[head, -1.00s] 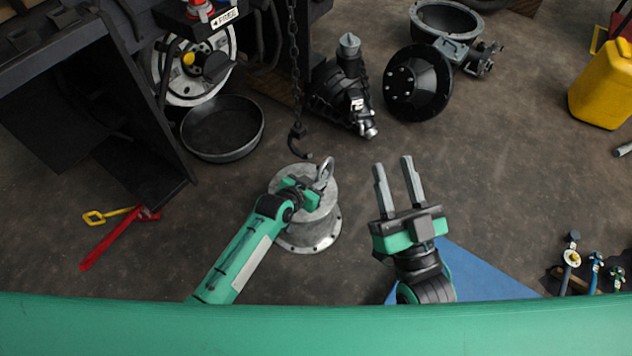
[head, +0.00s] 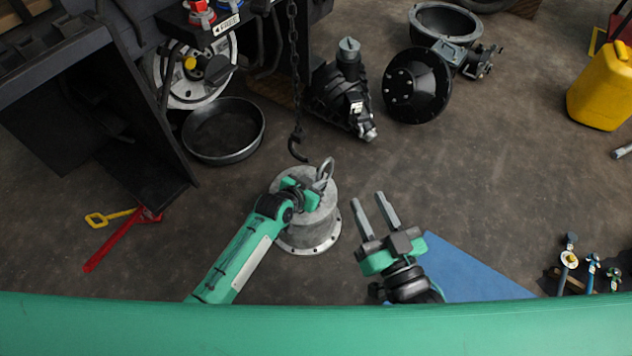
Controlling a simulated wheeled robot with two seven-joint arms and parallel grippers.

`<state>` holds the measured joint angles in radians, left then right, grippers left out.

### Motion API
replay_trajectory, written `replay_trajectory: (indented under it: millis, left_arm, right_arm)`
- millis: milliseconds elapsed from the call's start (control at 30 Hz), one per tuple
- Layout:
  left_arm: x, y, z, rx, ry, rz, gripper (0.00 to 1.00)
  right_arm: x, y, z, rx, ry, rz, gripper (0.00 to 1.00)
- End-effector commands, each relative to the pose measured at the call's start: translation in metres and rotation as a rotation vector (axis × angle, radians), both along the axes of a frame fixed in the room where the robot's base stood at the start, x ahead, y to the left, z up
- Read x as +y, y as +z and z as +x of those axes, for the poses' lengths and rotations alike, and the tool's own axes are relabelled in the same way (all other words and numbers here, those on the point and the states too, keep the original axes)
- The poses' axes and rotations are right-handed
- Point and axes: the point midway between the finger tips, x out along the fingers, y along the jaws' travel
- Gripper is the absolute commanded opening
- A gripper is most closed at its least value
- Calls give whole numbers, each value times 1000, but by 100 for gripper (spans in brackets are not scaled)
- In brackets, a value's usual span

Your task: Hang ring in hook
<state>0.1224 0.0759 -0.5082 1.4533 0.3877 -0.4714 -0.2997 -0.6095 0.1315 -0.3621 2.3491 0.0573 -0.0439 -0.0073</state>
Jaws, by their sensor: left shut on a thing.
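The hook (head: 297,149) is dark and hangs from a chain, its open curve at the bottom, just above and left of the ring. The ring (head: 327,166) is a light metal loop on top of a grey flanged cylinder (head: 318,232). My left gripper (head: 320,184) is shut at the ring's lower part, over the cylinder's top. Its fingers are small and partly hidden. The ring and hook look apart in the picture. My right gripper (head: 375,214) is open and empty, to the right of the cylinder.
A chain (head: 294,70) runs up from the hook. A round black pan (head: 222,130) lies left of it. A dark machine part (head: 345,95) and a black disc (head: 417,85) lie behind. A blue mat (head: 470,272) is at right. Floor between is clear.

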Motion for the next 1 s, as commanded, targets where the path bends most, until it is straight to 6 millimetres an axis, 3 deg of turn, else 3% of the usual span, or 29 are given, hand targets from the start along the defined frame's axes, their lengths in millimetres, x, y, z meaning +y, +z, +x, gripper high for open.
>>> replay_trajectory:
  millis: [500, 1000]
  left_arm:
    - [2, 2, 2, -3, 0, -1, 0]
    - [33, 0, 25, -4, 0, 2, 0]
  right_arm:
    - [2, -9, -2, 40, 8, -9, 36]
    - [2, -19, -2, 39, 8, -9, 36]
